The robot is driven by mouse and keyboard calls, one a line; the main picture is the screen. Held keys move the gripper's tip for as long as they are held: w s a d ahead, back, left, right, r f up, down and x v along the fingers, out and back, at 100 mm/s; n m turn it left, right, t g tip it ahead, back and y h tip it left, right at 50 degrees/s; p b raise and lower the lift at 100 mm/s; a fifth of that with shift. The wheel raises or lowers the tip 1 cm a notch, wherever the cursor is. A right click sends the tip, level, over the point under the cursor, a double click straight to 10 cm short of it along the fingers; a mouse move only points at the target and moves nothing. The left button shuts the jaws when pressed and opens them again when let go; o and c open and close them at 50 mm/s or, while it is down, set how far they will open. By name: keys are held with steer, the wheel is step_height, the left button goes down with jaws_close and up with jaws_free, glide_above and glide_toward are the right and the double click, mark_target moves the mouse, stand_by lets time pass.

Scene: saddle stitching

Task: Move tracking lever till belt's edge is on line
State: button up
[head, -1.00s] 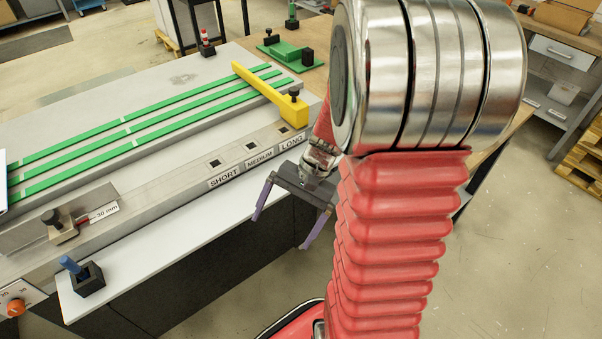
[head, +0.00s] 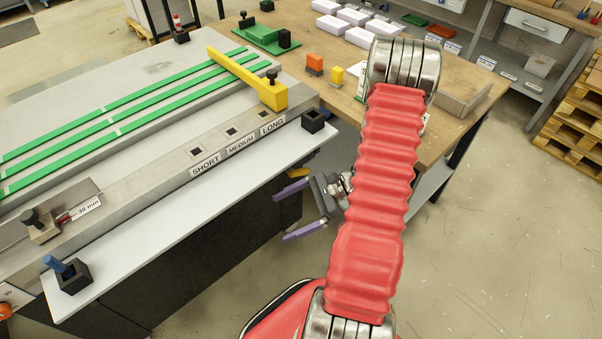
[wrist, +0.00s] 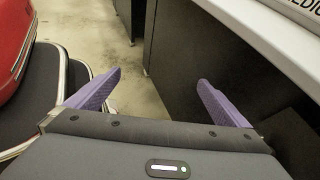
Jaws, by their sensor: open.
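Several green belts (head: 122,110) run lengthwise along the grey machine bed. No part is marked as the tracking lever, and I cannot tell which it is. A blue-handled lever (head: 56,265) stands in a black block on the white ledge, at the near left. A small yellow piece (head: 298,172) shows below the ledge's right end, close by my gripper and partly hidden. My gripper (head: 282,215) is open beside the machine's dark front, lower than the ledge. In the wrist view, its purple fingers (wrist: 158,78) are spread with nothing between them.
A yellow arm (head: 248,80) lies across the belts above the SHORT, MEDIUM and LONG labels. An empty-looking black block (head: 313,120) sits at the ledge's right end. A wooden table (head: 350,100) with white stacks stands behind. Floor (head: 470,230) on the right is open.

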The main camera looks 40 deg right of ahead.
steer(key=w+d+f+m+t+h, duration=0.4)
steer(key=d+f+m+t, duration=0.45)
steer(key=d+m, duration=0.2)
steer(key=m+t+h, duration=0.4)
steer(key=m+h, duration=0.3)
steer(key=m, duration=0.1)
glide_toward(302, 173)
steer(key=s, duration=0.3)
steer(key=shift+s+r, duration=0.25)
steer(key=w, duration=1.3)
steer(key=shift+w+a, duration=0.2)
steer(key=shift+w, duration=0.2)
steer(key=c, duration=1.5)
steer(key=shift+o, duration=0.2)
steer(key=shift+d, duration=0.1)
